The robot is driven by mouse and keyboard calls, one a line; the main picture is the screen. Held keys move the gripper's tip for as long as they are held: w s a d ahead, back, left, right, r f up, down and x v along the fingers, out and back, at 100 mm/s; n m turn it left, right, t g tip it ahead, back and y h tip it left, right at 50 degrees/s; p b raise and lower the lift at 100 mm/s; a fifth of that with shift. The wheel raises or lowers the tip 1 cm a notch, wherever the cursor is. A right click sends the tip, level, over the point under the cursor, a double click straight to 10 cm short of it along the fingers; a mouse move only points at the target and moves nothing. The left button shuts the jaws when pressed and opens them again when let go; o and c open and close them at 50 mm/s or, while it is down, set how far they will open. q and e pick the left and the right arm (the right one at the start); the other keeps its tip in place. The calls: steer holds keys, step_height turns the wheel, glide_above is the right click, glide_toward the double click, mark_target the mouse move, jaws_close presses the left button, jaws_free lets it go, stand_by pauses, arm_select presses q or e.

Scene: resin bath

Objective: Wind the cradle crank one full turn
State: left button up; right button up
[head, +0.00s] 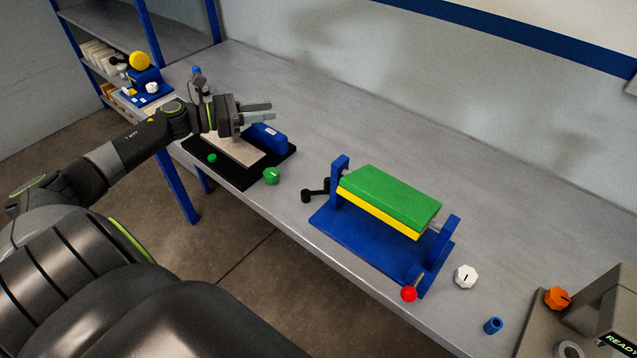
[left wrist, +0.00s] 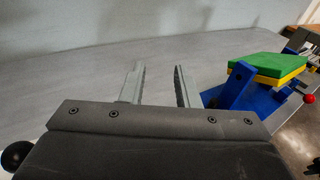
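The cradle (head: 332,221) has a blue base and two blue uprights, with a green-and-yellow block (head: 392,196) held between them, tilted. A black crank with a knob (head: 307,196) sticks out from the left upright. A lever with a red ball (head: 409,294) is at the right upright. The cradle also shows at the right of the left wrist view (left wrist: 237,84), with the red ball at the edge. My left gripper (head: 270,112) is open and empty, above the black fixture and well left of the cradle, touching neither crank nor lever.
Under my left gripper is a black tray (head: 232,172) with a pale plate and a blue block (head: 267,138). A green knob (head: 271,176) is near the table edge. A white knob (head: 466,276), blue cylinder (head: 493,325) and orange knob (head: 557,298) stand right. The table behind the cradle is clear.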

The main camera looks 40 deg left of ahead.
arm_select(q)
steer(key=s+d+f+m+g+h, duration=0.25)
steer(key=s+f+m+g, duration=0.25)
steer(key=s+f+g, duration=0.25)
steer(key=shift+t+y, duration=0.35)
steer(key=shift+t, duration=0.1)
steer(key=p+x, duration=0.1)
steer(key=x, duration=0.4)
steer(key=p+x, duration=0.2)
steer(key=x, duration=0.3)
steer(key=r+p+x, duration=0.1)
steer(key=x, duration=0.4)
steer(key=shift+s+d, duration=0.2)
steer(key=shift+d, duration=0.1)
steer(key=shift+p+x, duration=0.4)
steer(key=shift+x, duration=0.35)
steer(key=shift+f, duration=0.25)
jaws_close()
